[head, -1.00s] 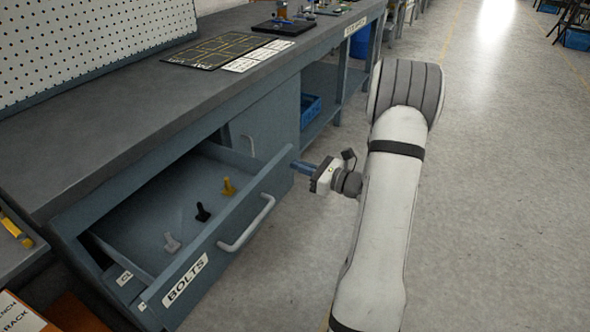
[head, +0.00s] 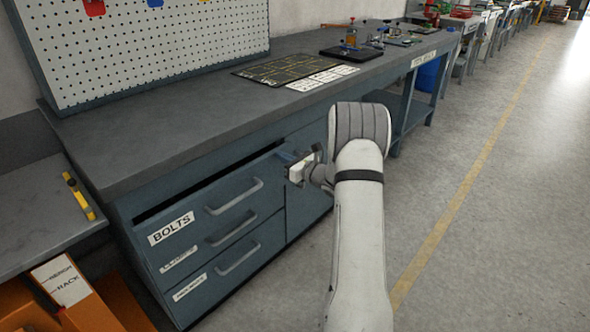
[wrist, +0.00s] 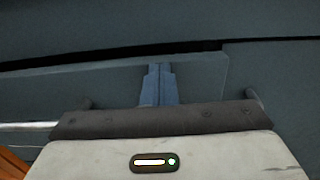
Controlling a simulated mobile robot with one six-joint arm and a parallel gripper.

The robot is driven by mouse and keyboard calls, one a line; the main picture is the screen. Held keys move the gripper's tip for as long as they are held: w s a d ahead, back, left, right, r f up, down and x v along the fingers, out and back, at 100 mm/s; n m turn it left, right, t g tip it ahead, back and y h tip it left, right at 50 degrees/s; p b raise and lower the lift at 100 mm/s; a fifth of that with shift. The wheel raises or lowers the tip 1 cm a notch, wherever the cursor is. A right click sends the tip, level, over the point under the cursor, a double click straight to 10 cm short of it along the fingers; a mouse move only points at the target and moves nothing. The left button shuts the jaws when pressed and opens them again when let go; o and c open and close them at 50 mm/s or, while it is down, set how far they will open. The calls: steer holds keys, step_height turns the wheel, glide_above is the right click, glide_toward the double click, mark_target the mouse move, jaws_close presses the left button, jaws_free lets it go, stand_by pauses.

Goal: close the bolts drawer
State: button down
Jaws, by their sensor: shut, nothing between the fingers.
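The bolts drawer (head: 192,217) is the top drawer of the bench cabinet, with a "BOLTS" label and a bar handle (head: 235,197). It is almost fully in, with a dark narrow gap above its front; its inside is hidden. My gripper (head: 286,158) is at the right end of the drawer front, near its top edge. In the wrist view my shut, empty fingers (wrist: 159,85) point at the drawer front (wrist: 100,88), close to its upper corner. They appear to touch it, though contact is hard to confirm.
Two more labelled drawers with handles (head: 232,229) sit below, both shut. A cabinet door (head: 305,175) is to the right, behind my wrist. The bench top (head: 190,125) overhangs the drawers. Floor (head: 480,240) to the right is clear. An orange box (head: 90,310) stands at lower left.

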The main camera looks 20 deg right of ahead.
mark_target(274, 150)
steer(key=x, duration=0.4)
steer(key=shift+w, duration=0.4)
steer(key=shift+w+r, duration=0.1)
steer(key=shift+r, duration=0.1)
